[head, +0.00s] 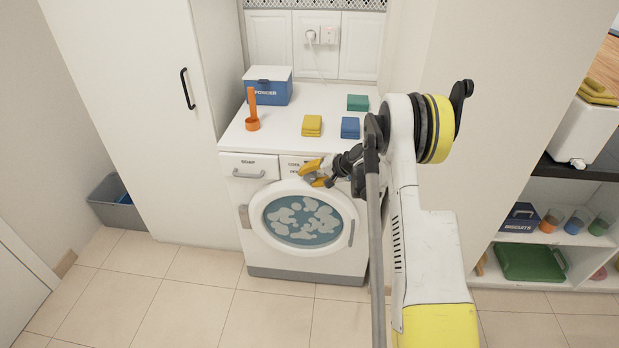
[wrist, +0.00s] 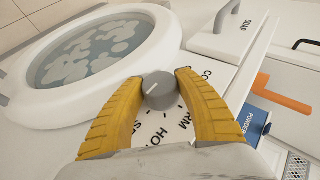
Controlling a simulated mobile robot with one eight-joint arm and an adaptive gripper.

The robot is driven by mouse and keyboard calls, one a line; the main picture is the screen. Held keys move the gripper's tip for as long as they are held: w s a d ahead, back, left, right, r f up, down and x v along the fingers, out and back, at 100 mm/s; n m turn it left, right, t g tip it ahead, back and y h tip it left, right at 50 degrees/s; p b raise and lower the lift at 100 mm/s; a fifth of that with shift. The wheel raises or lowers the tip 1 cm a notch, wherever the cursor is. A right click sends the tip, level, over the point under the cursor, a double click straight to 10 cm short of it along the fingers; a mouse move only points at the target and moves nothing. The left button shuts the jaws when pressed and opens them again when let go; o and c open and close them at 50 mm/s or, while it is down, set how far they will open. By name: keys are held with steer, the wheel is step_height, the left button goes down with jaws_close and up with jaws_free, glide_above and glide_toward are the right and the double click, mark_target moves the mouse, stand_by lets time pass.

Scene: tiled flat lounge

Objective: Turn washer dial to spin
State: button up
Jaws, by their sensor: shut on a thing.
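The washer (head: 305,262) stands against the back wall, with its round door shut and pale laundry behind the glass. My gripper (head: 313,173) is at its front control panel, above the door. In the wrist view my gripper's two yellow fingers (wrist: 160,82) are closed on the grey dial (wrist: 158,92), one on each side. Printed words ring the dial; parts of COLD, WARM, HOT and SPIN show, some covered by the fingers. A light mark shows on the dial, but I cannot tell which word it points at. The gripper hides the dial in the head view.
The soap drawer (head: 250,167) is shut, left of the dial. On the washer top stand a blue powder box (head: 268,88), an orange scoop (head: 252,121) and folded yellow (head: 312,126), blue (head: 350,128) and green (head: 357,102) cloths. The floor at front left is clear.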

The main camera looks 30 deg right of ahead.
steer(key=o, duration=1.2)
steer(key=v, duration=1.2)
